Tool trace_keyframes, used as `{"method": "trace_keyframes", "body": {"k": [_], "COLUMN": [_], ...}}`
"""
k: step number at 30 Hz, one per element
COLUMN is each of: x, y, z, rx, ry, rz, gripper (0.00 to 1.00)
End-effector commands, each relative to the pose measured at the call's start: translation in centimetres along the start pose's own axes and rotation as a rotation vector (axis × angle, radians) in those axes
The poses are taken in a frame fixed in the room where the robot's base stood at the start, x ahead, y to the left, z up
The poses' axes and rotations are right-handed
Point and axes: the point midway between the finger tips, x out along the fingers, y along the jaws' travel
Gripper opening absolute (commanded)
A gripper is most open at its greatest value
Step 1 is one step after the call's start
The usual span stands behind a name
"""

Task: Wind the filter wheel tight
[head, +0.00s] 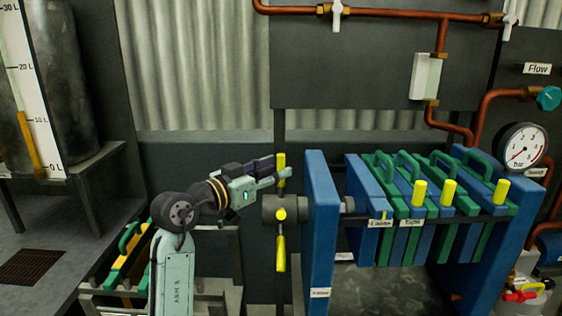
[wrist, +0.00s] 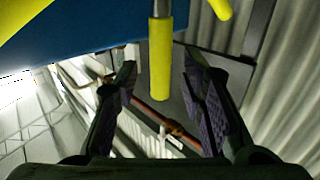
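The filter wheel has a grey hub (head: 298,208) left of the blue end plate (head: 322,215). Yellow grips show on its spokes: an upper grip (head: 281,161), a lower grip (head: 281,252) and one facing the camera (head: 281,214). My gripper (head: 281,172) is at the upper grip, coming from the left. In the wrist view my gripper (wrist: 160,72) is open, with a yellow grip (wrist: 160,62) between its dark, purple-padded fingers. A gap shows on both sides of the grip.
The filter press has blue and green plates (head: 417,237) right of the end plate. A label reading "Tight" (head: 411,223) sits on its rail. A pressure gauge (head: 522,146) and copper pipes (head: 390,12) are at the right and top. A table (head: 75,208) stands at the left.

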Motion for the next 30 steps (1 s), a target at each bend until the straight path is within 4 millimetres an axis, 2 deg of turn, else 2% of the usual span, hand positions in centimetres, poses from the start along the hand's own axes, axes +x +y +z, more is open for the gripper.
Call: {"method": "trace_keyframes", "body": {"k": [3,6,16,30], "x": [1.6,2.3,2.7,2.7], "y": [0.0,0.0,-0.1,-0.1], "z": [-0.2,-0.1,0.0,0.0], "rx": [-0.001,-0.001,0.000,0.000], "ry": [-0.001,0.001,0.001,0.001], "rz": [0.001,-0.001,-0.002,-0.002], "gripper": [0.37,0.37,0.37,0.06]}}
